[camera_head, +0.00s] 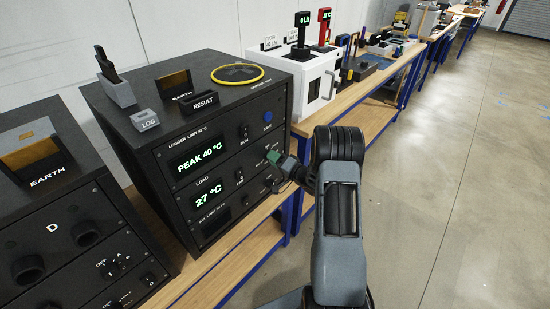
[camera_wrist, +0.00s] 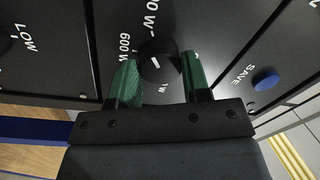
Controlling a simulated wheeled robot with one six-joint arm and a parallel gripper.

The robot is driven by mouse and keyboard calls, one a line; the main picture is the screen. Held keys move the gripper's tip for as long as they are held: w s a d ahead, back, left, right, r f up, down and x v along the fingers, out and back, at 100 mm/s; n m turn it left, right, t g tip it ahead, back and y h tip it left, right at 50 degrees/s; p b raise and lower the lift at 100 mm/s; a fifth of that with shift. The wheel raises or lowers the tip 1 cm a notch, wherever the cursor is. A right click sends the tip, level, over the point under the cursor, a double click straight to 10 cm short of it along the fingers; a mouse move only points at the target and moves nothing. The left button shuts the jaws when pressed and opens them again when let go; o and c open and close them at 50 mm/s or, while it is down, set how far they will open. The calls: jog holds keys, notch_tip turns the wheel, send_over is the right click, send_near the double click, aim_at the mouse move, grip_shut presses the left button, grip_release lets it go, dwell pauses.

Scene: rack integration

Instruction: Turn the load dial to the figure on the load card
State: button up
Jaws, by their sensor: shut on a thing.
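The load dial (camera_wrist: 158,70) is a round black knob with a white pointer mark, seen in the wrist view on a black panel. White figures around it include "600 W" and another ending in "00 W"; others are partly hidden. My gripper (camera_wrist: 161,62) has its green fingers on both sides of the dial, shut on it. In the head view my gripper (camera_head: 275,158) is at the right of the black logger unit's front (camera_head: 225,221), and the dial is hidden there. I cannot make out a readable load card.
The logger's displays read "PEAK 40 °C" (camera_head: 198,158) and "27 °C" (camera_head: 209,197). A blue SAVE button (camera_wrist: 265,80) lies right of the dial in the wrist view. A yellow ring (camera_head: 237,74) lies on the logger's top. The floor at right (camera_head: 460,190) is clear.

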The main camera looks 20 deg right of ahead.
jog(key=shift+m, duration=0.9)
jog(key=o, duration=0.9)
jog(key=b+v, duration=0.1)
jog(key=v, duration=1.2)
jog(key=shift+s+d+f, duration=0.1)
jog(key=shift+s+d, duration=0.05)
jog(key=shift+s, duration=0.2)
